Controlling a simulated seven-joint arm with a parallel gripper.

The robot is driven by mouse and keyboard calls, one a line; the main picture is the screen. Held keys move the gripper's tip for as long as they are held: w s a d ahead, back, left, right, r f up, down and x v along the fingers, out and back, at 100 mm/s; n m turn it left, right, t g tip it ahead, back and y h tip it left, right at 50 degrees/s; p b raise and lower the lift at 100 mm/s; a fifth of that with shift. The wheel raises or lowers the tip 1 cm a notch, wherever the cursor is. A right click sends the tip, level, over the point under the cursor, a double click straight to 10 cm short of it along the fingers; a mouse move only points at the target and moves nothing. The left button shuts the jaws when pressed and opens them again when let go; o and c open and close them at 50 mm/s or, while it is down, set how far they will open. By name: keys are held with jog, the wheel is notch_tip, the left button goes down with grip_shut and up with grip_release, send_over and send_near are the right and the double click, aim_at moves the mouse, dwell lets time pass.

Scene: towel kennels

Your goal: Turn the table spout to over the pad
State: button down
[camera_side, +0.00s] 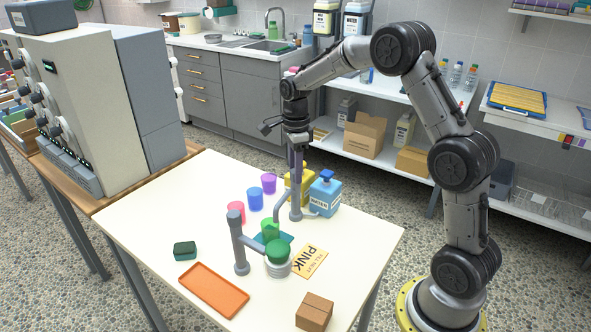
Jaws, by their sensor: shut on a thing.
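The grey table spout (283,205) is a bent pipe on an upright post with a round foot on the white table. Its outlet end comes down close to a green cup (270,231). The cup stands on a teal pad (286,238); I cannot tell exactly how the outlet lines up with the pad. My gripper (297,160) points straight down above the spout's foot and is shut on the upper part of the spout. The fingertips are small and partly hidden against the post.
Pink (236,211), blue (255,200) and purple (268,184) cups stand left of the spout. Blue (325,196) and yellow (304,185) bottles stand close right. A grey post (238,245), green-topped jar (278,262), card (309,262), orange tray (213,289), sponge (185,251) and brown box (314,312) lie nearer.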

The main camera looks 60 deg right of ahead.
jog(key=shift+m, duration=0.8)
jog(key=c, duration=0.5)
grip_release()
jog(key=shift+r, duration=0.1)
notch_tip(320, 180, up, 14)
